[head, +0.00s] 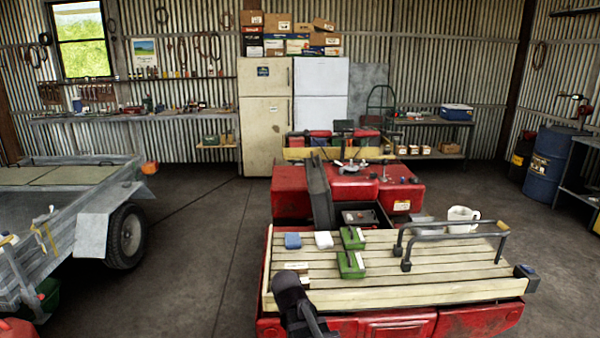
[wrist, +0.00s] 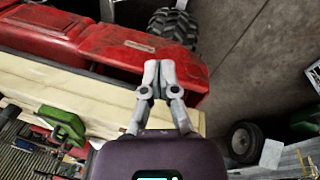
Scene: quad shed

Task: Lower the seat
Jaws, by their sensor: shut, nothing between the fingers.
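The seat (head: 320,195) is a dark, padded panel standing nearly upright, hinged up on the red quad (head: 345,185). Below and to its right an open bay (head: 362,216) with dark parts shows. I cannot make out the seat in the wrist view. In the head view my dark arm end (head: 290,288) is at the rack's near left corner, apart from the seat; the fingertips are not clear there.
The slatted rack (head: 440,270) holds green boxes (head: 351,264), a blue block (head: 292,240), a white block (head: 323,239) and a black rail (head: 450,228). A white mug (head: 463,219) stands behind it. A trailer (head: 95,215) is at left; floor between is clear.

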